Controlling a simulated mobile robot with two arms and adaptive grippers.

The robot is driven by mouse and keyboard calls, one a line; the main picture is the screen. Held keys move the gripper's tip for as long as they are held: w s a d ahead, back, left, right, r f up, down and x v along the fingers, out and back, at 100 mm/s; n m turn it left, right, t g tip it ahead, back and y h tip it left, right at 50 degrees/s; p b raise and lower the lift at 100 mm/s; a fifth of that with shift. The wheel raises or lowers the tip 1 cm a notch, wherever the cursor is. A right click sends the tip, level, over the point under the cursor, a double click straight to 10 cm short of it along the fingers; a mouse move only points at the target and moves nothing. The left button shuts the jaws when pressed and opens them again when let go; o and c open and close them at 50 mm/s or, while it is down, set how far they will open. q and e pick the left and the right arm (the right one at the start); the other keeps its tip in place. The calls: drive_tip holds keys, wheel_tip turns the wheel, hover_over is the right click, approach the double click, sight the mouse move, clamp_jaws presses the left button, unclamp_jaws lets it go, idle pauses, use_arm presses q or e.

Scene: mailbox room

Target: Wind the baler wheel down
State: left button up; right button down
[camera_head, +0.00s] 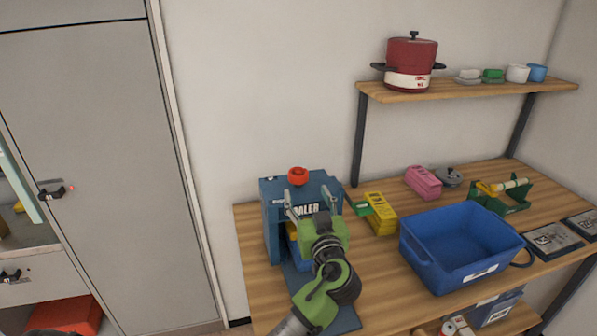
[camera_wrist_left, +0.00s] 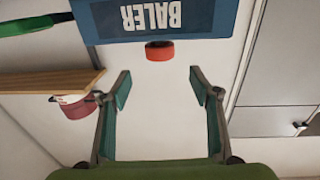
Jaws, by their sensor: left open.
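The blue baler (camera_head: 270,190), lettered "BALER", stands on the left end of the wooden workbench (camera_head: 380,305). Its round red wheel (camera_head: 298,175) sits on top. My left gripper (camera_head: 313,198) is in front of the baler, just below the wheel in the picture, and covers part of the baler's front. In the left wrist view the scene appears upside down. There the baler (camera_wrist_left: 215,18) is at the top and the red wheel (camera_wrist_left: 159,51) lies beyond the open, empty fingers (camera_wrist_left: 160,86), between their lines and apart from both. My right gripper is out of view.
A yellow box (camera_head: 380,214), a pink box (camera_head: 423,182) and a blue bin (camera_head: 455,245) stand right of the baler. A shelf (camera_head: 480,92) holding a red pot (camera_head: 410,62) is above. A grey cabinet (camera_head: 110,170) is at left.

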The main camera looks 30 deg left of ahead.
sight(300, 179)
use_arm(q)
drive_tip(key=p+x, duration=0.3)
drive_tip(key=x, duration=0.6)
drive_tip(key=shift+w+a, duration=0.25)
drive_tip(key=shift+w, duration=0.05)
drive_tip(key=shift+w+a+f+p, duration=0.1)
drive_tip(key=shift+w+a+p, duration=0.3)
drive_tip(key=shift+w+a, duration=0.1)
drive_tip(key=c, duration=1.1)
